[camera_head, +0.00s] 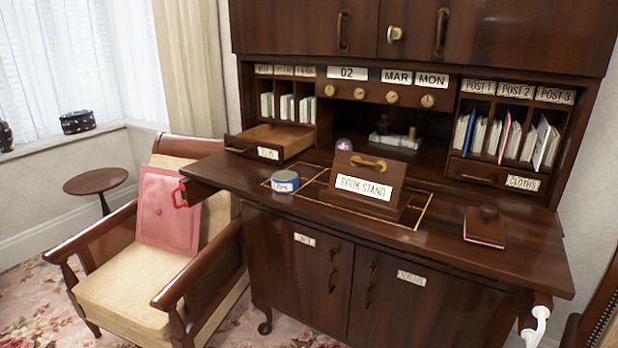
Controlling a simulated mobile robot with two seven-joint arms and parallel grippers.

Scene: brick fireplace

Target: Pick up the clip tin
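The clip tin (285,182) is a small round blue tin with a pale lid and a white label on its side; the label's lettering is too small to read surely. It stands upright on the brown wooden desk top (350,222), left of centre, within or at the edge of a thin yellow outline. It is just left of the wooden box labelled "BOOK STAND" (368,188) and apart from it. Nothing holds the tin.
An open drawer (268,143) juts out behind the tin. An armchair (135,290) with a pink cushion (168,210) stands left of the desk.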

